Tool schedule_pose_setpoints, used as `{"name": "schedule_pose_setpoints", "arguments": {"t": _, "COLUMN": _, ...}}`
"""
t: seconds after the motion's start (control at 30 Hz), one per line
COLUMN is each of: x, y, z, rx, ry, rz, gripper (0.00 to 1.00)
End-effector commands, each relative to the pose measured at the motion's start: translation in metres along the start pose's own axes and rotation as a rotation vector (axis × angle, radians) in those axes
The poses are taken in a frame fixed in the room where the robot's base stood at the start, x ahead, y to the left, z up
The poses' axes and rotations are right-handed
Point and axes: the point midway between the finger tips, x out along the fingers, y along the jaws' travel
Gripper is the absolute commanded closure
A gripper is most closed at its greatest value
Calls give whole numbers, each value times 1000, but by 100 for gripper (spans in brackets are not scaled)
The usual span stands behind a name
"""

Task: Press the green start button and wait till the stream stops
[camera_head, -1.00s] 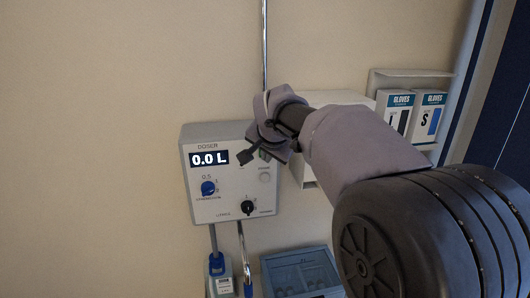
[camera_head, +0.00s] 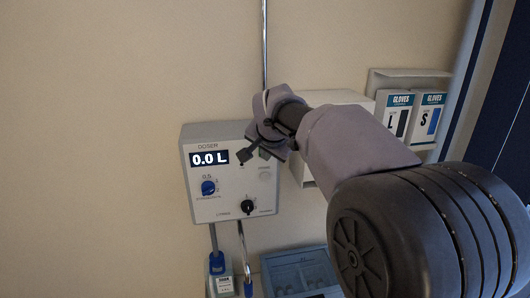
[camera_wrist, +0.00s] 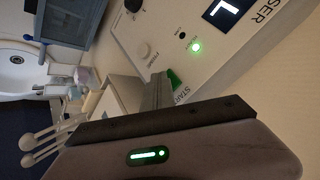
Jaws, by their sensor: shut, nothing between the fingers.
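The doser (camera_head: 233,205) is a pale grey wall box whose display (camera_head: 208,158) reads 0.0 L. The green start button (camera_wrist: 174,78) shows in the wrist view beside the word START, partly hidden by my gripper (camera_wrist: 158,92). My gripper is shut and empty, its tip right at the button. I cannot tell whether it touches or presses it. In the head view my gripper (camera_head: 246,156) covers the upper right of the doser front and hides the button. A small green light (camera_wrist: 196,47) glows on the panel.
A blue knob (camera_head: 208,188), a black knob (camera_head: 247,207) and a pale round button (camera_head: 265,174) are on the doser. Two glove boxes (camera_head: 430,112) sit at the right. A blue bin (camera_head: 297,262) is below. A metal pipe (camera_head: 264,45) runs above.

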Motion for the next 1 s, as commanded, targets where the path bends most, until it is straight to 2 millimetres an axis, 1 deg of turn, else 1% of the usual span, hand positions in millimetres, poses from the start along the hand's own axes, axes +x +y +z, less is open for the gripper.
{"name": "schedule_pose_setpoints", "arguments": {"t": 0.4, "x": 0, "y": 0, "z": 0, "rx": 0, "ry": 1, "rz": 0, "gripper": 100}}
{"name": "schedule_pose_setpoints", "arguments": {"t": 0.7, "x": -9, "y": 8, "z": 9, "rx": -1, "ry": 2, "rz": -1, "gripper": 100}}
{"name": "schedule_pose_setpoints", "arguments": {"t": 1.0, "x": -11, "y": 9, "z": 9, "rx": -1, "ry": 1, "rz": 0, "gripper": 100}}
